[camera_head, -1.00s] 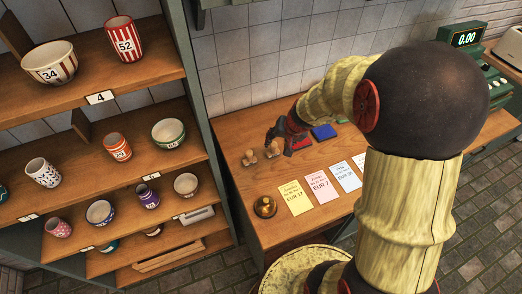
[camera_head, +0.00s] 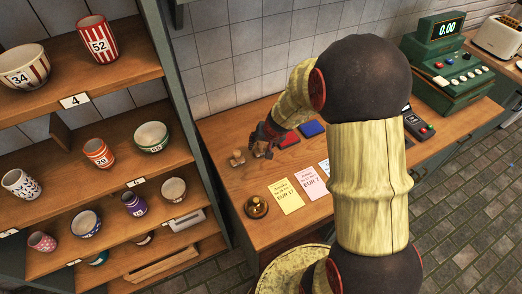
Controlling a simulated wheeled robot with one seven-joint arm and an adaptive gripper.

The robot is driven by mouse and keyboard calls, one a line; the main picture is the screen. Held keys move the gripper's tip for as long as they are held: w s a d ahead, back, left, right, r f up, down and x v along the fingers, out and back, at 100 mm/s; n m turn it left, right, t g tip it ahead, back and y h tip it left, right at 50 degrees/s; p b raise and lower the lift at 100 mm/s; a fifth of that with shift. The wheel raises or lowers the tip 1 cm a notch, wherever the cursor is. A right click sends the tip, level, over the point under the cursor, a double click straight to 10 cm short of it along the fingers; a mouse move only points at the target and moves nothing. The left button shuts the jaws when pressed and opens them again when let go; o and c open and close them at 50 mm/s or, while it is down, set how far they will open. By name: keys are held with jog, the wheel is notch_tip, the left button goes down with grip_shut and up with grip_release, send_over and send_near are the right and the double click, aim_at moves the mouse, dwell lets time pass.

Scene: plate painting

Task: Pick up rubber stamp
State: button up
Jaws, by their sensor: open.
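Two small wooden-handled rubber stamps stand on the wooden counter. The left stamp (camera_head: 237,158) is in clear view. The right stamp (camera_head: 261,153) is partly hidden by my gripper (camera_head: 259,146). My gripper is open and reaches down at the right stamp, its dark fingers at or around the handle. I cannot tell whether they touch it. A red ink pad (camera_head: 288,141) and a blue ink pad (camera_head: 312,128) lie just right of my gripper.
A shelf with bowls and cups (camera_head: 140,180) stands left. A green cash register (camera_head: 447,65) is at the right.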

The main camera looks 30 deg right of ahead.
grip_shut()
dwell(0.5)
